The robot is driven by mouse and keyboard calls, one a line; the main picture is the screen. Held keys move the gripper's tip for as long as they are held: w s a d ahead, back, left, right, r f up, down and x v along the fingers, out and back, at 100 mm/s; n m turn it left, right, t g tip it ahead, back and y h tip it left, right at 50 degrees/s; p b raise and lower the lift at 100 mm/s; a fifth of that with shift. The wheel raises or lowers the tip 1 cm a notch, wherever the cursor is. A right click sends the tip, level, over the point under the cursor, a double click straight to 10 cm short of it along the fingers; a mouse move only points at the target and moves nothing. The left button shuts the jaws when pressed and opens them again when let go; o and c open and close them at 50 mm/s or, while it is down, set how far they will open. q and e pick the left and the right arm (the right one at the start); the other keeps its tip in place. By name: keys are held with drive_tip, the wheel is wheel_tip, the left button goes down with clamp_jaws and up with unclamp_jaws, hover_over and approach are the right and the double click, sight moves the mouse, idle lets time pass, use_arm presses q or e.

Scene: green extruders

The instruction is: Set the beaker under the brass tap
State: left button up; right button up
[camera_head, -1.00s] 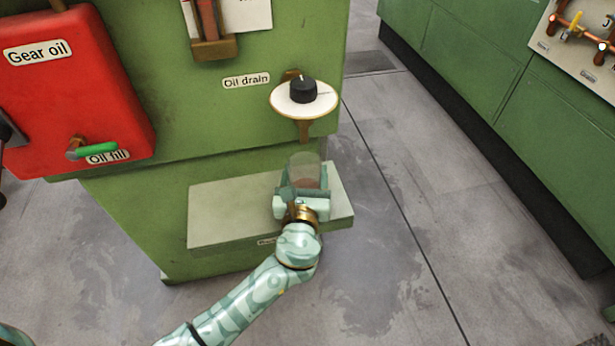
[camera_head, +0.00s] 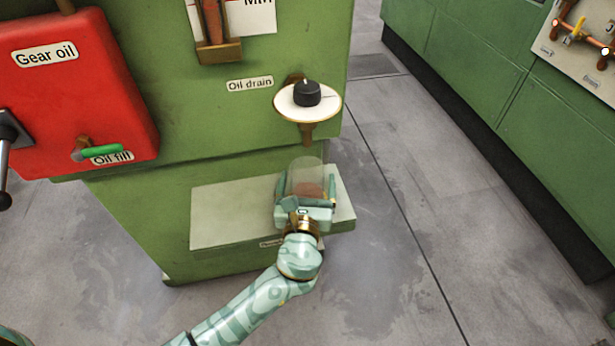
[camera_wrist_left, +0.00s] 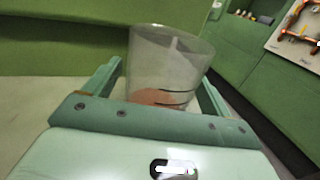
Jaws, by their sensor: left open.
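The clear beaker (camera_head: 306,172) stands upright on the pale shelf (camera_head: 232,215) of the green machine, with a reddish patch showing at its bottom. The brass tap (camera_head: 307,132) sticks out below a white dial with a black knob, labelled "Oil drain". In the head view the beaker is just below the tap's spout. My left gripper (camera_head: 305,190) is open, its fingers on either side of the beaker. In the left wrist view the beaker (camera_wrist_left: 168,65) stands between the two fingers, with a gap seen on the right side. My right gripper is not in view.
A red "Gear oil" tank (camera_head: 75,90) with a green-handled "Oil fill" tap (camera_head: 95,153) is at the left. A black lever (camera_head: 8,140) is at the left edge. Green cabinets (camera_head: 500,110) stand at the right, with clear grey floor between.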

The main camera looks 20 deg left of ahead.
use_arm(q)
drive_tip(key=shift+s+d+r+p, duration=0.15)
drive_tip(key=shift+s+d+p, duration=0.05)
drive_tip(key=shift+s, duration=0.4)
drive_tip(key=shift+s+d+r+p, duration=0.15)
drive_tip(key=shift+s, duration=0.4)
drive_tip(key=p+v, duration=0.1)
drive_tip(key=v, duration=0.7)
drive_tip(key=shift+s+f+p, duration=0.15)
drive_tip(key=shift+s+p, duration=0.05)
drive_tip(key=shift+p, duration=0.2)
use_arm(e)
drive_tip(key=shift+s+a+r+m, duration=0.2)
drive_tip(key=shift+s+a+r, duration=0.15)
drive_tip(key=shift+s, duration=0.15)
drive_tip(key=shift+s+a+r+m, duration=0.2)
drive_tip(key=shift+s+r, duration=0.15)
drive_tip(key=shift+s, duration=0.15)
